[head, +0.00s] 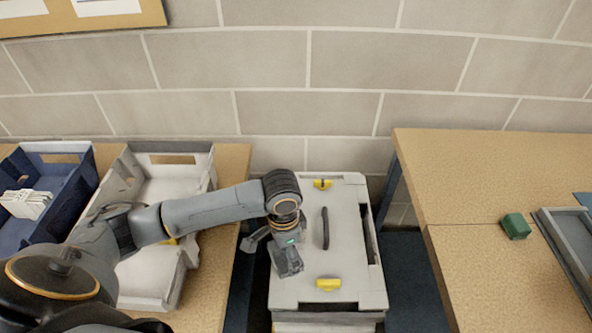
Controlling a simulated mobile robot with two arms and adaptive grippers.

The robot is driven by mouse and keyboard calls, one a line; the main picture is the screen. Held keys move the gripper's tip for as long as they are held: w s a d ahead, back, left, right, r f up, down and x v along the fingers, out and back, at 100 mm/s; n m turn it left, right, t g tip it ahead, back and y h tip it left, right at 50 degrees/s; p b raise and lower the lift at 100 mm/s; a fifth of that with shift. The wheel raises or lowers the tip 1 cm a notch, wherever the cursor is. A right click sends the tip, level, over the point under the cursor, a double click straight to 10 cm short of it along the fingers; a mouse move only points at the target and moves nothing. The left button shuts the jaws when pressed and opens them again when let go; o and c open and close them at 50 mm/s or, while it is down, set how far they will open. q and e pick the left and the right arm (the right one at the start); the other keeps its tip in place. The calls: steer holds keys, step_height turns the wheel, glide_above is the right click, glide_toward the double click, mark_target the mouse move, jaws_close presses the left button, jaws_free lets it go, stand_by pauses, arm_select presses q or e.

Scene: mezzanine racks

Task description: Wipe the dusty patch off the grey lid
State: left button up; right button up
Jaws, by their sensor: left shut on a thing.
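The pale grey lid (345,276) tops a case in the middle of the head view, between two benches. It has a dark handle (325,228) and yellow latches, one near the back (322,184) and one near the front (328,284). My left gripper (290,268) points down over the left part of the lid, left of the handle. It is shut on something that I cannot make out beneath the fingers. I cannot tell whether that touches the lid. No dusty patch can be made out; the gripper and arm hide part of the lid. My right gripper is not in view.
A pale tray (200,160) and a blue bin (85,175) with white items (26,203) stand on the left bench. The right bench (480,180) holds a green block (515,226) and a grey tray (562,247). A block wall (300,60) closes the back.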

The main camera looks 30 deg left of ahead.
arm_select(q)
steer(key=w+a+r+m, duration=0.3)
steer(key=w+a+m, duration=0.1)
steer(key=w+m, duration=0.6)
steer(key=w+a+r+m, duration=0.3)
steer(key=w+m, duration=0.5)
steer(key=m, duration=0.5)
steer(key=f+b, duration=0.6)
steer(key=f, duration=0.1)
steer(key=shift+s+a, duration=0.2)
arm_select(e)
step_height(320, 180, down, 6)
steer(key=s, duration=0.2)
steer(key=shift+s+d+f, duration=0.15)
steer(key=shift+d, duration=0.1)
arm_select(q)
steer(key=shift+r, duration=0.1)
